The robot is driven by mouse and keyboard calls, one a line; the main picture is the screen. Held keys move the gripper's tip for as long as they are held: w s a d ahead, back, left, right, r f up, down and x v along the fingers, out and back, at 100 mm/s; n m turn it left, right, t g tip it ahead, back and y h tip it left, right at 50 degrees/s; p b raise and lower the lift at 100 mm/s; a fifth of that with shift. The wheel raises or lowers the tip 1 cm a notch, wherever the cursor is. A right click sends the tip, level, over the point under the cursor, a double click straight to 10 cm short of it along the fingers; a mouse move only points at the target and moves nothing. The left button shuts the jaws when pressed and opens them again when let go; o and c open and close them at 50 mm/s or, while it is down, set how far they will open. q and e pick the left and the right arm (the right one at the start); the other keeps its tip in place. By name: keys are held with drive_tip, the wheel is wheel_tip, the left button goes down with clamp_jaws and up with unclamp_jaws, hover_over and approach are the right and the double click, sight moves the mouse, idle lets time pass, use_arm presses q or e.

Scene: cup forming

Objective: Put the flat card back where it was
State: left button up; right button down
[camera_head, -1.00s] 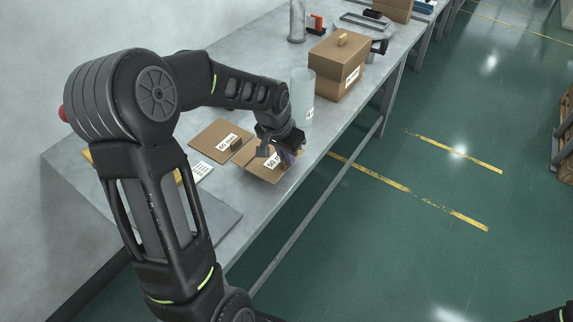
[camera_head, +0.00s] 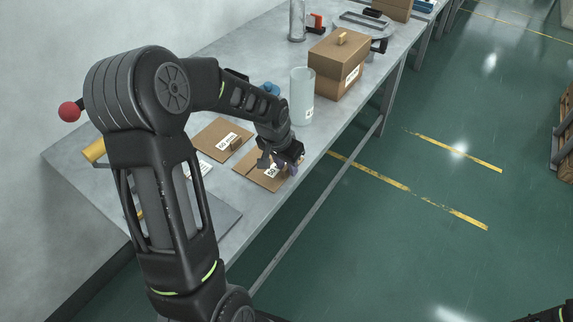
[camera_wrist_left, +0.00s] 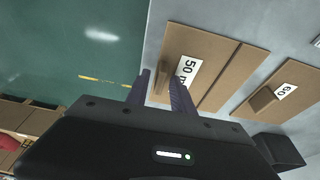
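The flat brown card marked 50 (camera_head: 252,168) lies at the table's front edge, under my left gripper (camera_head: 285,164). In the left wrist view, the card (camera_wrist_left: 208,52) has a white label and a narrow tan grip (camera_wrist_left: 160,78) between my left fingers (camera_wrist_left: 159,92). The fingers appear close against this grip, though the contact is partly hidden. The card looks flat at or just above the surface; I cannot tell which. A second flat card marked 60 (camera_head: 212,132) lies behind it, and also shows in the left wrist view (camera_wrist_left: 292,77). My right gripper's fingers do not show.
A translucent cylinder (camera_head: 302,98) stands behind the cards. A brown box (camera_head: 338,65) stands farther along the table (camera_head: 247,98). A small white label (camera_head: 204,168) lies near the cards. The green floor begins past the front edge.

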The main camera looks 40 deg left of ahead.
use_arm(q)
drive_tip(key=v, duration=1.2)
drive_tip(key=shift+r, duration=0.2)
idle(0.5)
drive_tip(key=d+f+g+h, duration=0.1)
drive_tip(key=d+f+h, duration=0.2)
drive_tip(key=d+f, duration=1.4)
drive_tip(key=shift+n+g+h, duration=0.7)
drive_tip(key=shift+n+g, duration=0.1)
drive_tip(key=s+d+f, duration=0.4)
drive_tip(key=s+f, duration=0.1)
drive_tip(key=s, duration=0.1)
drive_tip(key=s+d+f, duration=0.4)
drive_tip(key=s+f, duration=0.1)
drive_tip(key=f, duration=0.1)
drive_tip(key=s+d+f, duration=0.4)
drive_tip(key=s+f, duration=0.1)
drive_tip(key=s, duration=0.1)
drive_tip(key=shift+s+d+f, duration=0.25)
drive_tip(key=shift+s+f, duration=0.05)
drive_tip(key=shift+f, duration=0.1)
